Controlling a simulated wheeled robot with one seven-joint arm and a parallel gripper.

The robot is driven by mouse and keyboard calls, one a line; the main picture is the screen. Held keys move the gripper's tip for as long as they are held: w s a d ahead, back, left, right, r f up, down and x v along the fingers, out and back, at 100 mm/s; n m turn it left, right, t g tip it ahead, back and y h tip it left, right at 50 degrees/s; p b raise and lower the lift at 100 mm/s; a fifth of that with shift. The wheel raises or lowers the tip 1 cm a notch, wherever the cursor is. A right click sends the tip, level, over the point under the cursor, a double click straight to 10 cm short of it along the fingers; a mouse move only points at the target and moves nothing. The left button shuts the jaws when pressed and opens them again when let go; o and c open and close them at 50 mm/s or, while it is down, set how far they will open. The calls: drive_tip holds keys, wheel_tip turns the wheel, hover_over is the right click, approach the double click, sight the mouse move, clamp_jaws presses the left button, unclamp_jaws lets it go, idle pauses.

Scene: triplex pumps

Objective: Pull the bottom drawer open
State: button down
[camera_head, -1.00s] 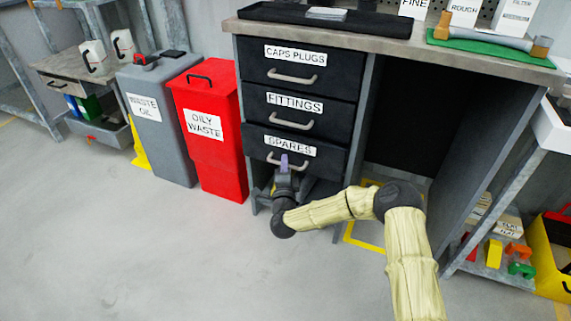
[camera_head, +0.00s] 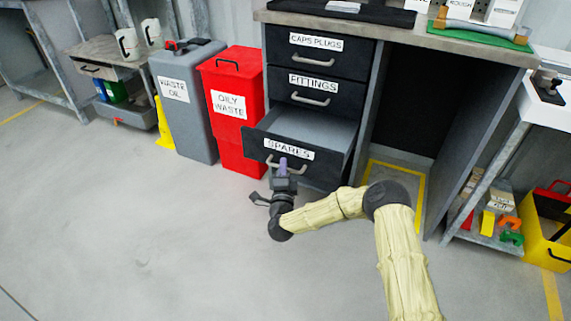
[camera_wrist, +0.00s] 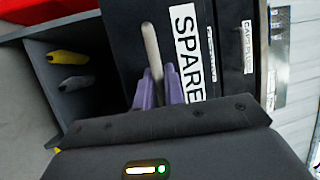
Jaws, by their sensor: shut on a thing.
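The bottom drawer (camera_head: 262,152), labelled SPARES, stands well out from the dark cabinet, and its grey interior shows empty in the head view. My gripper (camera_head: 283,168) is at the front of this drawer, shut on its pale bar handle (camera_head: 299,169). In the wrist view the purple fingers (camera_wrist: 160,92) sit at the handle (camera_wrist: 152,50), beside the SPARES label (camera_wrist: 187,50). The FITTINGS drawer (camera_head: 330,100) and the CAPS PLUGS drawer (camera_head: 345,67) above are shut.
A red OILY WASTE bin (camera_head: 238,65) and a grey WASTE OIL bin (camera_head: 185,62) stand left of the cabinet. A shelf with tools is at the right, beside a yellow box (camera_head: 545,235). The floor in front of the drawer is clear.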

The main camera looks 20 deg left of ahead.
drive_tip(key=shift+s+f, duration=0.1)
drive_tip(key=shift+s, duration=0.55)
drive_tip(key=c, duration=1.5)
unclamp_jaws()
drive_tip(key=p+v, duration=0.7)
drive_tip(key=v, duration=1)
drive_tip(key=shift+d, duration=0.15)
drive_tip(key=shift+s, duration=0.15)
